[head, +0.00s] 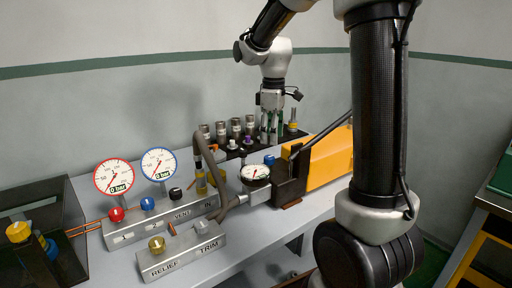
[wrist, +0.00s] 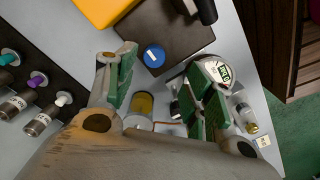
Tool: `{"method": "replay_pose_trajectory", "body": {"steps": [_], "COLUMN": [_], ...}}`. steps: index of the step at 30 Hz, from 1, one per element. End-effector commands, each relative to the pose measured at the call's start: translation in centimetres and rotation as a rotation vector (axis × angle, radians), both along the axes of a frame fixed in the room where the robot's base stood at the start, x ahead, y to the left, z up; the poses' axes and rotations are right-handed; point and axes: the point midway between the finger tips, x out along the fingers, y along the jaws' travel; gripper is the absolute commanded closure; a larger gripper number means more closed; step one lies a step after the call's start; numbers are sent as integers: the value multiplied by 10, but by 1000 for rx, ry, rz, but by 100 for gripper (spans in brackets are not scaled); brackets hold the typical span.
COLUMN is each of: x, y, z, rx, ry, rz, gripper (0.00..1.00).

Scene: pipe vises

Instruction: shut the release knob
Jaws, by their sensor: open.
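My gripper (head: 271,138) hangs fingers-down over the back of the bench in the head view. In the wrist view its two green-padded fingers (wrist: 160,88) stand wide apart with nothing held. A blue round knob with a small white label (wrist: 153,57) sits on a dark block, just beyond the fingertips in that view. It shows in the head view as a small blue cap (head: 269,159) beside the orange pump body. A brass-coloured cylinder (wrist: 144,103) lies below between the fingers. No readable label marks any knob as the release knob, so I cannot tell which it is.
A white dial gauge (head: 255,173) stands close by; it also shows behind the right finger (wrist: 216,72). An orange housing (head: 328,160) is at the right. A row of capped cylinders (head: 221,132) stands behind. Labelled manifold blocks (head: 183,250) with knobs are in front.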

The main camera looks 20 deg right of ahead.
Motion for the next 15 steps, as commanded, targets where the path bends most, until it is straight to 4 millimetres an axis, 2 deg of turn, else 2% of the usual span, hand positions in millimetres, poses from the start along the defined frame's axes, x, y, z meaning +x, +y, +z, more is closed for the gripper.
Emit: {"method": "replay_pose_trajectory", "body": {"steps": [5,15], "x": [4,3], "y": [0,0], "z": [-9,-62], "rx": [0,0], "ry": [8,10], "rz": [15,14], "gripper": [47,47]}}
